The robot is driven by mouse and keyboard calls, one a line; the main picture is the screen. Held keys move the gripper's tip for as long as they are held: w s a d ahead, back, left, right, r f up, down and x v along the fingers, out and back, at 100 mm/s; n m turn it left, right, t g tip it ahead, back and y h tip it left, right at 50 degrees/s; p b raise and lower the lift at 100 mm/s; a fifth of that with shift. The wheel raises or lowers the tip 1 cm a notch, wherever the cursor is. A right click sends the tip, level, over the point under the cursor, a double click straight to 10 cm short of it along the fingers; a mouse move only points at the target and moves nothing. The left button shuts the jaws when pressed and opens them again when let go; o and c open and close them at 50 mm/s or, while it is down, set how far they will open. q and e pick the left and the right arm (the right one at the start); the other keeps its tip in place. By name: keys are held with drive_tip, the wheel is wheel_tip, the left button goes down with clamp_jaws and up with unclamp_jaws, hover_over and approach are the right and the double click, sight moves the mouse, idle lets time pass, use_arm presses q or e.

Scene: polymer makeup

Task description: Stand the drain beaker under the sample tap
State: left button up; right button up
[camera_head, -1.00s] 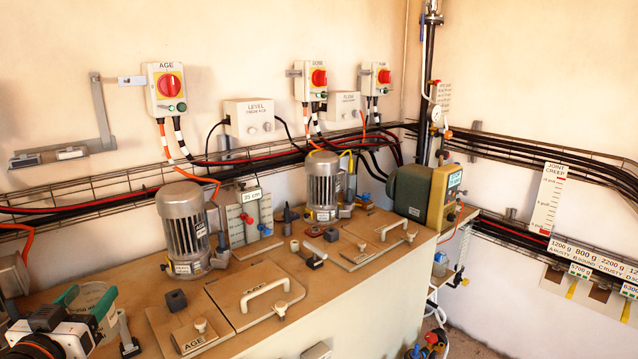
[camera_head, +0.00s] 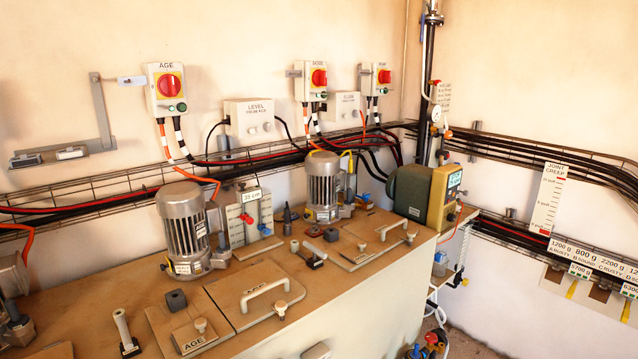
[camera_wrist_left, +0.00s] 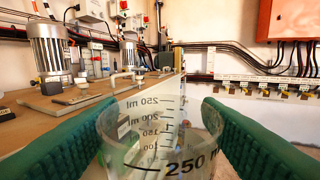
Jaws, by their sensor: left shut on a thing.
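The clear drain beaker (camera_wrist_left: 165,150), marked in ml up to 250, is upright in the left wrist view. The green fingers of my left gripper (camera_wrist_left: 160,118) are shut on it from both sides. The bench shows through and beyond its wall. Neither the beaker nor my left gripper is in the head view. I cannot tell for sure which fitting is the sample tap. Small red and blue handles (camera_head: 247,218) sit on the panel marked 35 cm, and other valves (camera_head: 430,345) show low at the bench's right end. My right gripper is not in view.
The bench top (camera_head: 335,280) carries two grey motors (camera_head: 184,230) (camera_head: 323,187), hatches with white handles (camera_head: 265,290) and a green and yellow unit (camera_head: 425,195). A small shelf (camera_head: 452,280) with a bottle is beyond the right end. A cable tray (camera_head: 90,198) runs along the wall.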

use_arm(q)
drive_tip(key=n+y, duration=0.1)
drive_tip(key=n+t+y, duration=0.1)
drive_tip(key=y, duration=0.1)
drive_tip(key=d+r+n+y, duration=0.1)
drive_tip(key=y, duration=0.1)
drive_tip(key=shift+w+n+t, duration=0.3)
drive_tip(key=shift+w+t, duration=0.1)
drive_tip(key=shift+w+d+r+n+y, duration=0.1)
drive_tip(key=shift+w+r+n+y, duration=0.1)
drive_tip(key=shift+n+y, duration=0.5)
drive_tip(key=shift+w+d+r+n+y, duration=0.1)
drive_tip(key=shift+w+r+n+y, duration=0.15)
drive_tip(key=shift+y, duration=0.75)
drive_tip(key=shift+s+r, duration=0.1)
drive_tip(key=shift+r, duration=0.15)
